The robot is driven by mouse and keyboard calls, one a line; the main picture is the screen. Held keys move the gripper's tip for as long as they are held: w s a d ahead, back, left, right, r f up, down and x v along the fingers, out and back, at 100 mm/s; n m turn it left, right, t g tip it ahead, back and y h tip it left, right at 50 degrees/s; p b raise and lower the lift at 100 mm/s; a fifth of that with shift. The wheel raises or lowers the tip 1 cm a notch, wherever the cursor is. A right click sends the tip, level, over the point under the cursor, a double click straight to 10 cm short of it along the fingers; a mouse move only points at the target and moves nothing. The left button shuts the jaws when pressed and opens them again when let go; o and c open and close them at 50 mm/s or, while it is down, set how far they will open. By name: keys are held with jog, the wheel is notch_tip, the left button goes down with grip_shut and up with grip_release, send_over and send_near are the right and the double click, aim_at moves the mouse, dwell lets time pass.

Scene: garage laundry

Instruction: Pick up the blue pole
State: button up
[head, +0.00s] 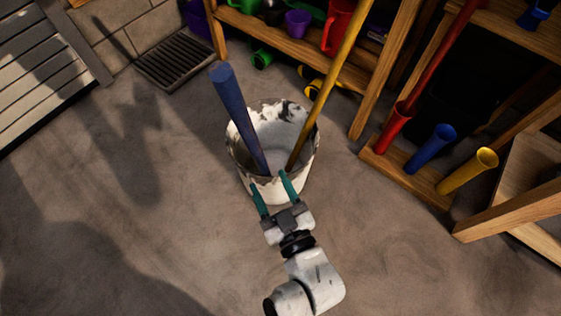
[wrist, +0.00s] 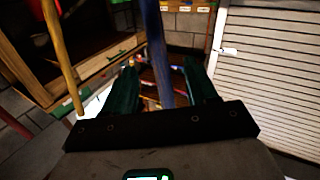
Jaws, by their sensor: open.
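The blue pole (head: 238,115) leans in a worn white bucket (head: 240,163), its top tilted up to the left. A yellow pole (head: 335,73) leans in the same bucket to the right. My gripper (head: 268,178) is open at the bucket's near rim, with its teal fingers pointing toward the blue pole's lower part. In the wrist view the blue pole (wrist: 153,35) rises in line with the gap between my open fingers (wrist: 160,68). I cannot tell how deep between the fingers it lies. The yellow pole (wrist: 58,50) is left of the fingers there.
A wooden rack with red (head: 395,127), blue (head: 431,148) and yellow (head: 469,170) tubes stands at right. A wooden shelf (head: 285,42) with colourful containers is behind the bucket. A floor grate (head: 175,60) lies at back left. The floor (head: 120,210) left of the bucket is clear.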

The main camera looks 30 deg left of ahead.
aim_at(259, 157)
jog(key=b+x, duration=0.1)
jog(key=x, duration=0.8)
jog(key=shift+w+a, duration=0.25)
jog(key=shift+w, duration=0.1)
grip_shut()
jog(key=shift+r, duration=0.1)
dwell(0.3)
